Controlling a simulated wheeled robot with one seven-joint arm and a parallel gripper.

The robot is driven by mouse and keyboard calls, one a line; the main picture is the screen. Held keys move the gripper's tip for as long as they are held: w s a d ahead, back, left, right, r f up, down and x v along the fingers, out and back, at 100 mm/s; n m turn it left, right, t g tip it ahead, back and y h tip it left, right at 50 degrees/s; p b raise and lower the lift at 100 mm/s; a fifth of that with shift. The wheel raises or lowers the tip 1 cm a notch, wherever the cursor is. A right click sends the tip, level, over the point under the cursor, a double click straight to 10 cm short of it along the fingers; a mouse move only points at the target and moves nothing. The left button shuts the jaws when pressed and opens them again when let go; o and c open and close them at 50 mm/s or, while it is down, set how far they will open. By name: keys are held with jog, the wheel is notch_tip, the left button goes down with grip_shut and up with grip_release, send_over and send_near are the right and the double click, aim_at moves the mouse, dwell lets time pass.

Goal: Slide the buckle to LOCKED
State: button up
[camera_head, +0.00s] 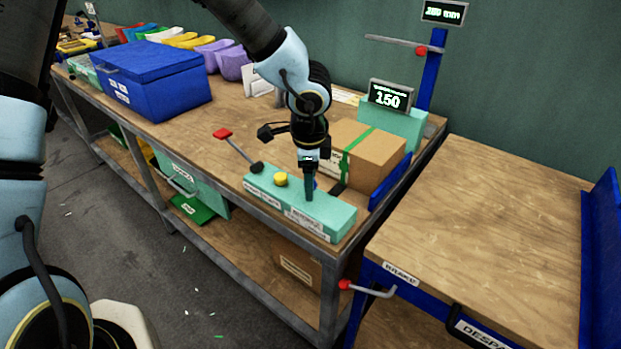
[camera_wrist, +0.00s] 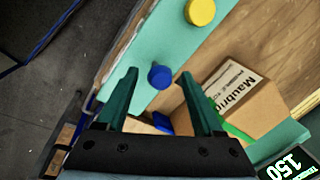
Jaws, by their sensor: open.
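A long mint-green base (camera_head: 262,187) with white labels on its front lies along the table's near edge. It carries a yellow knob (camera_head: 281,179) and a blue knob (camera_head: 316,183), the latter mostly hidden behind my gripper (camera_head: 309,194). In the wrist view my gripper (camera_wrist: 160,76) is open, and the blue knob (camera_wrist: 160,77) shows between its two green fingertips. The yellow knob (camera_wrist: 200,12) is farther off at the top. I cannot tell whether the fingers touch the blue knob. No part is readable as the buckle, and the label words are too small to read.
A cardboard box (camera_head: 366,153) with a green strap sits behind the base, beside a blue plate (camera_head: 390,180). A display (camera_head: 390,95) reads 150. A blue chest (camera_head: 150,83) stands left; the right table (camera_head: 480,220) is clear.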

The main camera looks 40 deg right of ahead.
grip_shut()
dwell(0.5)
dwell(0.8)
